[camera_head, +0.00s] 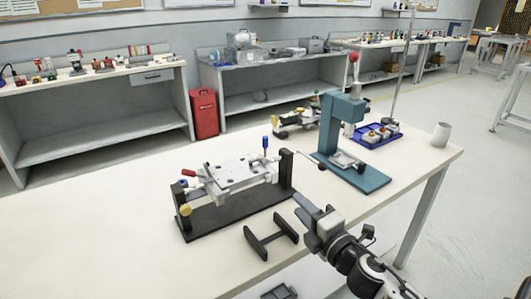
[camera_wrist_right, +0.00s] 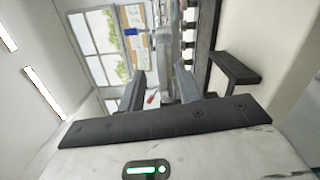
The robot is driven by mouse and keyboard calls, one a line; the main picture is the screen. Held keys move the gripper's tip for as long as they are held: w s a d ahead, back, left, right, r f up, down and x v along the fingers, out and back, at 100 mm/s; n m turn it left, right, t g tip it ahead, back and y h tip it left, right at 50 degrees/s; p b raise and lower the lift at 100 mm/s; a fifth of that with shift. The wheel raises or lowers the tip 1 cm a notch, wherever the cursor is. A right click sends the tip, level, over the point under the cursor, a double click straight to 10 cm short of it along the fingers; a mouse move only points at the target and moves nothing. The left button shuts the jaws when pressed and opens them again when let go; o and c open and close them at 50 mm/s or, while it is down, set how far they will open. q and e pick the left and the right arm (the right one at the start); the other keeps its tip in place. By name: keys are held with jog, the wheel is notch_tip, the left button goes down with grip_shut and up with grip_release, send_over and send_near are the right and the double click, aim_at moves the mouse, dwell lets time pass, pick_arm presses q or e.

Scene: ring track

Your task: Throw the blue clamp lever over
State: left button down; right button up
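The blue clamp lever (camera_head: 266,145) stands upright at the far right end of a metal plate fixture (camera_head: 235,180) on a black base (camera_head: 222,215). A small blue part in the right wrist view (camera_wrist_right: 131,31) may be the same lever. A red lever (camera_head: 188,173) sits at the fixture's left end; a red tip also shows in the wrist view (camera_wrist_right: 151,98). My right gripper (camera_head: 305,208) is just right of the fixture, apart from the blue lever. In the wrist view its fingers (camera_wrist_right: 161,88) are spread with nothing gripped. My left gripper is out of view.
A black H-shaped piece (camera_head: 271,238) lies in front of the fixture. The table's left part (camera_head: 100,240) is clear.

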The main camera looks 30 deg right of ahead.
aim_at(267, 143)
jog(key=w+d+r+n+y+b, duration=0.1)
jog(key=w+d+r+n+y, duration=0.2)
jog(key=n, duration=0.7)
jog(key=w+d+r+n+y+b, duration=0.1)
jog(key=w+d+r+n, duration=0.15)
jog(key=r+n, duration=0.45)
jog(key=w+a+f, duration=0.1)
jog(key=w, duration=0.3)
jog(key=w+a+n, duration=0.1)
jog(key=w, duration=0.4)
jog(key=w+a+f+n+p, duration=0.1)
jog(key=w, duration=0.4)
jog(key=shift+w+a+f+g, duration=0.25)
jog(key=shift+a+f+g, duration=0.05)
jog(key=shift+f, duration=0.05)
grip_shut()
